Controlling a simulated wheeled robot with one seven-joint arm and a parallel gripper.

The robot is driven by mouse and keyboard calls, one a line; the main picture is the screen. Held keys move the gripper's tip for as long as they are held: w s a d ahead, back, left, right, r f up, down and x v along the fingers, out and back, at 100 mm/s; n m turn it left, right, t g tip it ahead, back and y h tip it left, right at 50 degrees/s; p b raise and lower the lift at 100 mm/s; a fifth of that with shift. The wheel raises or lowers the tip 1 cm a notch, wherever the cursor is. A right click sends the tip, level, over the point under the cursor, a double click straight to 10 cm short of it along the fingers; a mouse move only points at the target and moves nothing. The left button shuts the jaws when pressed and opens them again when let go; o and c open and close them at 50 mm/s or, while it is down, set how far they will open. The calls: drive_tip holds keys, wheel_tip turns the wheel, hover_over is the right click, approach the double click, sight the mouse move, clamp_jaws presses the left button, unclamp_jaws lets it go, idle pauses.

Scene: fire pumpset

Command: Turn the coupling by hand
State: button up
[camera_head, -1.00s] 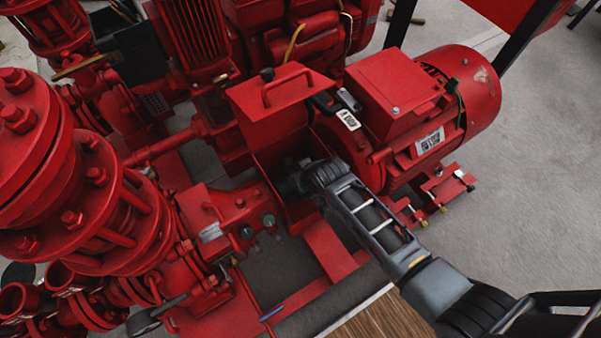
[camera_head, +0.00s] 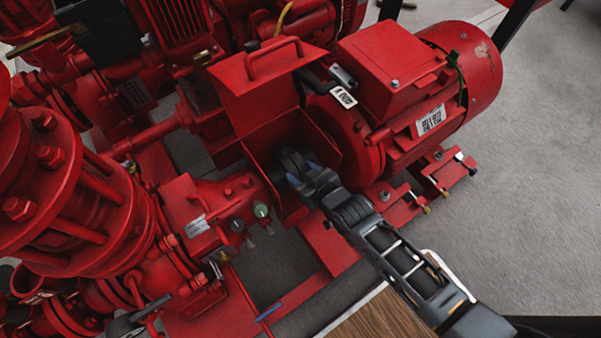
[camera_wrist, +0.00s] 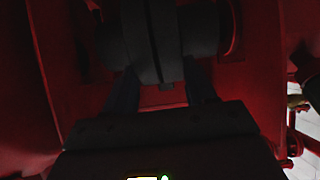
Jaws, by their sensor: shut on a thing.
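The coupling (camera_wrist: 150,40) is a dark, thick disc with a shaft on each side, dimly lit in the wrist view. My gripper (camera_wrist: 163,84) reaches in from below with one finger on each side of the disc and is shut on it. In the head view my gripper (camera_head: 293,166) is inside the red coupling guard (camera_head: 262,84), whose handled lid stands open. The coupling is hidden there behind my gripper and the guard. The red motor (camera_head: 405,85) is to the right of the guard, and the red pump housing (camera_head: 205,215) is to the left.
The guard's red walls stand close around my gripper. A padlock with a white tag (camera_head: 343,96) hangs by the lid. A large flanged pipe (camera_head: 75,190) fills the left. A wooden surface (camera_head: 385,318) lies under my forearm. Grey floor (camera_head: 530,190) is open at the right.

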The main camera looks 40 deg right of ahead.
drive_tip(key=f+t+b, duration=0.1)
drive_tip(key=t+b, duration=0.1)
drive_tip(key=b, duration=0.2)
drive_tip(key=s+f+t+b, duration=0.1)
drive_tip(key=t+b, duration=0.1)
drive_tip(key=b, duration=0.2)
drive_tip(key=s+f+t+b, duration=0.1)
drive_tip(key=t+b, duration=0.1)
drive_tip(key=b, duration=0.2)
drive_tip(key=shift+f, duration=0.35)
drive_tip(key=shift+s+t+b, duration=0.1)
drive_tip(key=shift+t+b, duration=0.3)
drive_tip(key=shift+b, duration=0.35)
drive_tip(key=o, duration=1)
drive_tip(key=shift+o, duration=0.2)
drive_tip(key=s+p, duration=0.1)
drive_tip(key=s, duration=0.6)
drive_tip(key=shift+s+f+p, duration=0.2)
drive_tip(key=shift+s+p, duration=0.2)
